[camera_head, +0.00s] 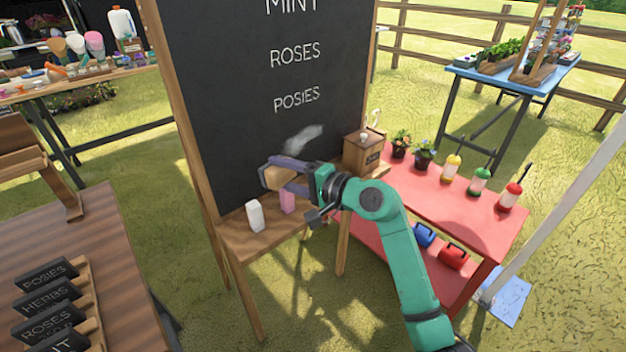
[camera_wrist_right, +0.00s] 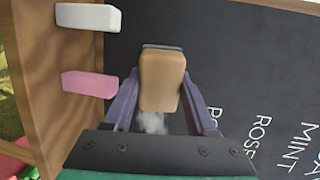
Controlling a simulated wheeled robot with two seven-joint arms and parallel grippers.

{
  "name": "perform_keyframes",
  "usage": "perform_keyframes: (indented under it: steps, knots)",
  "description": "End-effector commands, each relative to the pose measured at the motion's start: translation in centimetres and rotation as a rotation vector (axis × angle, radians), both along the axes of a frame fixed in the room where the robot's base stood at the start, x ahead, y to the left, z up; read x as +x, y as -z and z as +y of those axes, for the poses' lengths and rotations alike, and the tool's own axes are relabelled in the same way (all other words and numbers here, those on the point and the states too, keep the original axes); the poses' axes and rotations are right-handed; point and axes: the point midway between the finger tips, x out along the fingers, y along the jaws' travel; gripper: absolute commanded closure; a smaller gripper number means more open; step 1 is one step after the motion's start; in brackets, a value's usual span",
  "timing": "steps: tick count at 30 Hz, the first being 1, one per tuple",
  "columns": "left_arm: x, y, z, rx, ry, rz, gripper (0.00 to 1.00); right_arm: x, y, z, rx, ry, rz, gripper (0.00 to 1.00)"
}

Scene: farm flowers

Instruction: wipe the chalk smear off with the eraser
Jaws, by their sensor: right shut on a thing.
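A black chalkboard (camera_head: 230,90) in a wooden frame carries the words MINT, ROSES and POSIES. A whitish chalk smear (camera_head: 302,139) is on its lower part, below POSIES; part of it also shows in the wrist view (camera_wrist_right: 153,122), just behind the eraser. My right gripper (camera_head: 277,178) is shut on the wooden-backed eraser (camera_wrist_right: 162,80), its purple fingers on either side. The eraser is in front of the lower board, left of and below the smear in the head view. I cannot tell whether it touches the board. My left gripper is not in view.
A white block (camera_head: 254,216) and a pink block (camera_head: 288,202) stand on the wooden ledge (camera_head: 235,240) below the board. A wooden box (camera_head: 362,154) is at the right. A red table (camera_head: 450,210) holds potted flowers and bottles. Chalk signs (camera_head: 47,276) stand at lower left.

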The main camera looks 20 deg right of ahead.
Motion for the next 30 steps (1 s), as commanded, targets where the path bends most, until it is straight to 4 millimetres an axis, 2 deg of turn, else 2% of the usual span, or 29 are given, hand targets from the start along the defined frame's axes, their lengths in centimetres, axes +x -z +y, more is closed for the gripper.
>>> perform_keyframes:
  steps: [1,4,6,9,14,22,30]
  knots:
    - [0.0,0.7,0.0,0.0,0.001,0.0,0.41,0.4,0.9,-1.6,0.031,0.063,-0.031,0.87]
    - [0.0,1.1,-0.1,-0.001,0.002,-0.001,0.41,1.0,1.6,-4.7,0.062,0.172,-0.095,0.87]
    - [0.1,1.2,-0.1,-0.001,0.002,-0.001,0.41,1.1,2.1,-6.2,0.072,0.22,-0.123,0.87]
    - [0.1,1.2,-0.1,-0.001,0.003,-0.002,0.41,1.3,2.2,-7.1,0.075,0.251,-0.143,0.87]
    - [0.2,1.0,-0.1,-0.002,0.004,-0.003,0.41,2.5,2.0,-6.7,0.076,0.253,-0.147,0.87]
    - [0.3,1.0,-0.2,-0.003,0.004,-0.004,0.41,5.8,2.1,-5.3,0.076,0.25,-0.145,0.87]
    - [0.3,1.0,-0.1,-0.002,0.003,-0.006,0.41,6.8,2.1,-4.8,0.072,0.247,-0.145,0.87]
